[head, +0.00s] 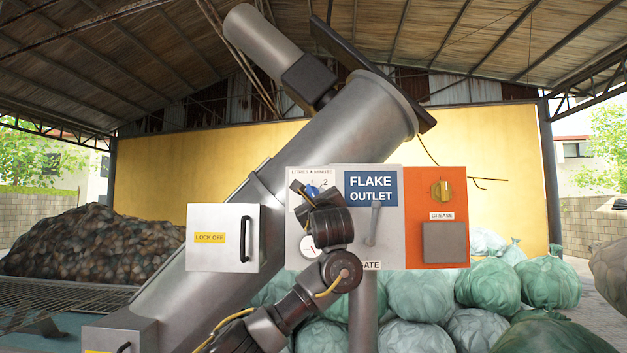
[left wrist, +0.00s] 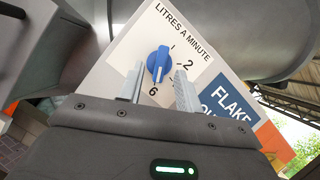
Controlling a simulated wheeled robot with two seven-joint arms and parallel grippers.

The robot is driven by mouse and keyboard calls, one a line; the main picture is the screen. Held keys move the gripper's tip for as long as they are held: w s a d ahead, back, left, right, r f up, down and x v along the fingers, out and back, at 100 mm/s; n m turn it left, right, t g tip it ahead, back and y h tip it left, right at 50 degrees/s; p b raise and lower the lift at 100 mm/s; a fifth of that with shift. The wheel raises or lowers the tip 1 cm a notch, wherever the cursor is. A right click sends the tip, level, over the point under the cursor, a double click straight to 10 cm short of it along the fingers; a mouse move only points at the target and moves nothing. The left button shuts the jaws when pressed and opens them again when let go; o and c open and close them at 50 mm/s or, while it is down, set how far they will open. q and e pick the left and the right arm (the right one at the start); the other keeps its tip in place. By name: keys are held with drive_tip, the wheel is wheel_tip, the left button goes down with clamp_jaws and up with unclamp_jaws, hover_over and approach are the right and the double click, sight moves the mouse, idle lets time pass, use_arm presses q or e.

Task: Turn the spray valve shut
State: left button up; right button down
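The spray valve is a blue knob (left wrist: 160,62) on a white dial plate (left wrist: 171,34) marked "LITRES A MINUTE". Its white pointer line is toward the 6; a 2 shows to the right, and other marks are partly hidden. In the head view the knob (head: 313,191) is partly hidden behind my left gripper (head: 303,191). My left gripper (left wrist: 159,76) is open, its two fingers apart, one on each side of the knob's lower part. I cannot tell whether they touch it. My right gripper is in neither view.
Right of the dial are a "FLAKE OUTLET" sign (head: 371,188), a grey lever (head: 374,222) and an orange panel (head: 438,256) with a yellow "GREASE" knob (head: 440,191). A "LOCK OFF" box (head: 222,255) stands left.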

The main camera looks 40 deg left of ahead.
sight(312, 193)
use_arm(q)
drive_tip(key=shift+p+x, duration=0.65)
drive_tip(key=shift+x, duration=0.6)
drive_tip(key=shift+d, duration=0.1)
clamp_jaws()
